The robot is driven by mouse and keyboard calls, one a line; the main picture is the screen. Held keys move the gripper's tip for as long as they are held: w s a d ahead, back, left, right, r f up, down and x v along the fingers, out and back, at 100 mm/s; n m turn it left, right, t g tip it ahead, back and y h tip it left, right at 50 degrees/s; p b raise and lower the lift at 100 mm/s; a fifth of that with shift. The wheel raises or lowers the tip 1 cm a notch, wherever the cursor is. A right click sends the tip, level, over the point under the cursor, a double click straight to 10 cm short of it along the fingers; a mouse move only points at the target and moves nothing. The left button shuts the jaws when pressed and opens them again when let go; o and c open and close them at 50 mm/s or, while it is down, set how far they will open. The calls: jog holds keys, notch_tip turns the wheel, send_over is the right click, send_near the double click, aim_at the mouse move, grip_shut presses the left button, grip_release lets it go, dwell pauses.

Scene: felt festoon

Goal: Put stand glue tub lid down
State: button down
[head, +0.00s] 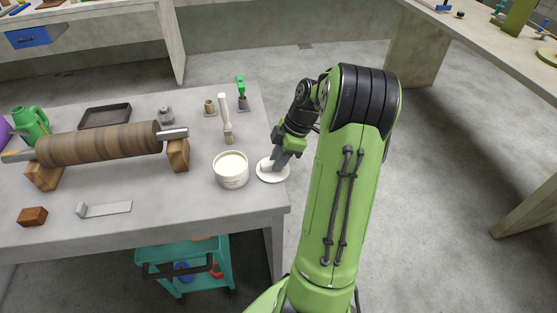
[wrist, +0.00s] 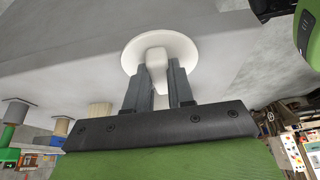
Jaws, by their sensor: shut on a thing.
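The lid is a round cream disc (head: 272,175) with a knob on top, at the right edge of the grey table. My gripper (head: 277,162) is above it, shut on the lid's knob. In the wrist view the two dark fingers (wrist: 158,85) close on either side of the pale knob of the lid (wrist: 132,55). The lid looks level, at or just above the tabletop; I cannot tell whether it touches. The white glue tub (head: 231,172) stands open just left of the lid, with pale glue inside.
A brush (head: 225,118) lies behind the tub. A wooden roller (head: 100,144) on blocks fills the left of the table. The table's right edge is close beside the lid. Clear tabletop (head: 175,205) lies left of the tub.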

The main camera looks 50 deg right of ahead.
jog(key=shift+f, duration=0.15)
jog(key=c, duration=1)
grip_release()
jog(key=p+v, duration=0.5)
jog(key=v, duration=0.7)
jog(key=a+r+m+h, duration=0.2)
jog(key=a+r+m, duration=0.15)
jog(key=a, duration=0.75)
jog(key=a+r+m+h, duration=0.15)
jog(key=a+r, duration=0.35)
jog(key=a, duration=0.5)
jog(key=s+a+m+t, duration=0.1)
jog(key=s+a+m, duration=0.1)
jog(key=s, duration=0.2)
jog(key=s+a+m+t, duration=0.1)
jog(key=s+a+m, duration=0.1)
jog(key=s, duration=0.2)
jog(key=s+a+f+m+t, duration=0.1)
jog(key=s+a+m, duration=0.1)
jog(key=s+a, duration=0.1)
jog(key=shift+s+f, duration=0.15)
jog(key=shift+s, duration=0.45)
